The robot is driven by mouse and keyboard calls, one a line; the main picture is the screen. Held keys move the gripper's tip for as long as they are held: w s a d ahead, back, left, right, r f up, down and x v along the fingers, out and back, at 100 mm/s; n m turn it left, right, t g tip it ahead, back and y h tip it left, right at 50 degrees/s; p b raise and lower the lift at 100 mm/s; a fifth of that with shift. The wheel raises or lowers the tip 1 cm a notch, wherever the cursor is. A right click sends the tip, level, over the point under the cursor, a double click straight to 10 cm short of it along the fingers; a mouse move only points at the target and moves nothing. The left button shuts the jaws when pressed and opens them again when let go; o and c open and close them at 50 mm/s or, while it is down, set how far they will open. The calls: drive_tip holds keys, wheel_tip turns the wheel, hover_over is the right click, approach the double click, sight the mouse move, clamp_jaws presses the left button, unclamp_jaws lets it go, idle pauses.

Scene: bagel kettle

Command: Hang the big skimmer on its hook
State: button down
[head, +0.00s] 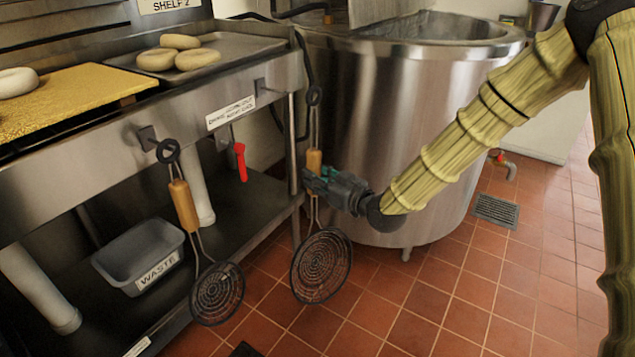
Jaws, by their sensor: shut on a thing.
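The big skimmer (321,266) hangs upright from my gripper (312,181), with its round wire disc at the bottom. My gripper is shut on its wooden handle, partly hiding it. The skimmer's dark top ring (314,96) is in the air, to the right of an empty hook (262,88) on the bench's front face, and appears apart from it. A second skimmer (217,293), with a slightly smaller-looking disc, hangs by its ring from another hook (147,137) further left.
A steel bench (95,170) holds bagels (180,42) and a yellow board (80,95). A large steel kettle (375,110) stands behind my gripper. A grey waste bin (137,258) sits on the lower shelf. A red handle (240,162) hangs below the bench label. Tiled floor is free at right.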

drive_tip(key=shift+w+a, duration=0.1)
drive_tip(key=w+a+f+b, duration=0.1)
drive_tip(key=w+a+b, duration=0.1)
drive_tip(key=w+a, duration=0.3)
drive_tip(key=shift+w+a+f, duration=0.15)
drive_tip(key=shift+w+a, duration=0.05)
drive_tip(key=shift+a, duration=1.05)
idle(0.6)
drive_tip(key=shift+f, duration=0.1)
idle(0.5)
drive_tip(key=c, duration=1.1)
unclamp_jaws()
drive_tip(key=shift+s+f, duration=0.1)
